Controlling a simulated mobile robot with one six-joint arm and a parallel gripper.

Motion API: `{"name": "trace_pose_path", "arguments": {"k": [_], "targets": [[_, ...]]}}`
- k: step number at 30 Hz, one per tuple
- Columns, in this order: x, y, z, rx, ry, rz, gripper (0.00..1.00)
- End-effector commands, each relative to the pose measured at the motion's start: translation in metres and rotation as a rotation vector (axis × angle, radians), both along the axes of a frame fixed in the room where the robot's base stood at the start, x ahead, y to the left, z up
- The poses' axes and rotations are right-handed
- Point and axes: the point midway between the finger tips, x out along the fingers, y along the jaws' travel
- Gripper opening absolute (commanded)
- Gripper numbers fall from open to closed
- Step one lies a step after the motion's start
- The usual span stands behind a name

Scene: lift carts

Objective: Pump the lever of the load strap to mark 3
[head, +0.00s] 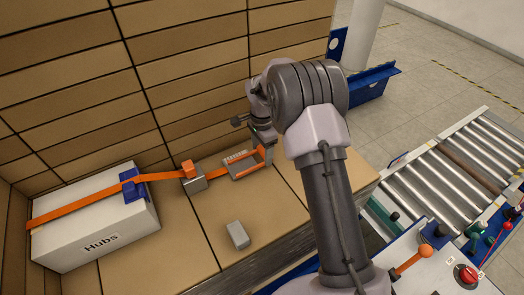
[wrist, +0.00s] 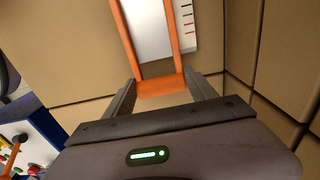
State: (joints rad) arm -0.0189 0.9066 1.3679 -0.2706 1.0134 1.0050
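The load strap (head: 75,205) is an orange band over a white box marked "Hubs" (head: 100,232) and runs right to a ratchet with a grey plate (head: 240,162). Its orange lever is a frame with a crossbar (wrist: 160,87), at the right end of the strap in the head view. My gripper (wrist: 163,85) is at the lever's end. Its fingers stand at both ends of the crossbar, which fills the gap and appears to touch both. A white scale (wrist: 187,18) with black and red ticks lies beside the lever; its numbers cannot be read.
A grey block (head: 237,235) lies on the cardboard deck in front of the strap. Stacked cartons (head: 150,75) form a wall behind. A roller conveyor (head: 455,165) and a control panel with a red knob (head: 467,273) stand at the right. Open floor (head: 440,75) lies beyond.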

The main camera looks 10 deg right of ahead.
Motion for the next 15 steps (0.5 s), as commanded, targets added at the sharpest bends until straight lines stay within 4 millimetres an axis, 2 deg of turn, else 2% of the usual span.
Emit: {"name": "trace_pose_path", "arguments": {"k": [1, 9, 15], "targets": [[0.0, 0.0, 0.0001, 0.0, 0.0, 0.0, 0.54], [0.0001, 0.0, 0.0003, 0.0, 0.0, 0.0, 0.01], [0.0001, 0.0003, 0.0012, -0.007, -0.003, 0.001, 0.0]]}}
